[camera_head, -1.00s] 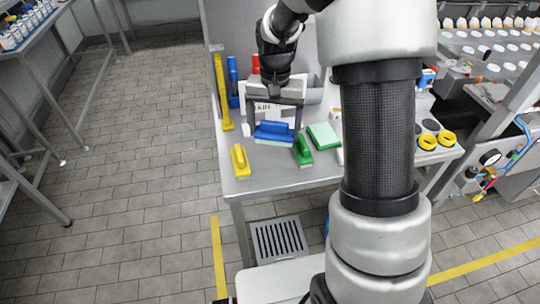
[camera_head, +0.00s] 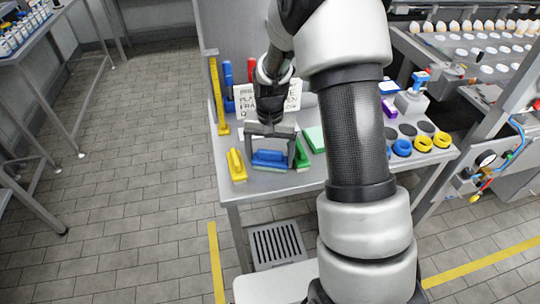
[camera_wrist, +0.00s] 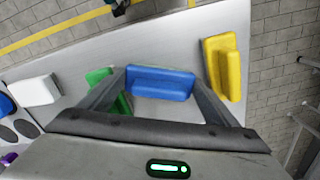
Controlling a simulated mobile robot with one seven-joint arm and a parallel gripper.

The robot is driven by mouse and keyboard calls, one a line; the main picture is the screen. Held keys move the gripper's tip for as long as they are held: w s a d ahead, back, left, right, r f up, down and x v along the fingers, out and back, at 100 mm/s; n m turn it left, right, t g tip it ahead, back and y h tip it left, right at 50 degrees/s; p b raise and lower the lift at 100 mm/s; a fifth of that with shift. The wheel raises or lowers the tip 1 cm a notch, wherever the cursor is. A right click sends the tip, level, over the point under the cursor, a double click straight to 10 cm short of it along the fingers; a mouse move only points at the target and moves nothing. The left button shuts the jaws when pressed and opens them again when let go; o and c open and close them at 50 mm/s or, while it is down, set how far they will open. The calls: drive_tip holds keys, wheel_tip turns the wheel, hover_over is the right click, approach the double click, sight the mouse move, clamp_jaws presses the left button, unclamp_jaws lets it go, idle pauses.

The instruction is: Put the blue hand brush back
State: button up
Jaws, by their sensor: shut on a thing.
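The blue hand brush (camera_head: 270,159) is between the fingers of my gripper (camera_head: 270,157), near the front left of the steel table (camera_head: 300,184). In the wrist view the blue brush (camera_wrist: 160,83) lies across between the two fingertips (camera_wrist: 160,80), gripped at its ends. I cannot tell whether it touches the tabletop.
A white sign with lettering (camera_head: 268,97) stands behind my gripper. A yellow upright tool (camera_head: 219,97) and a blue item (camera_head: 228,80) are at the back left. Blue and yellow rings (camera_head: 402,148) sit at the right.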

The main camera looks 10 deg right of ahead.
drive_tip(key=shift+f, duration=0.25)
drive_tip(key=o, duration=0.7)
drive_tip(key=shift+r, duration=0.1)
drive_tip(key=shift+o, duration=0.2)
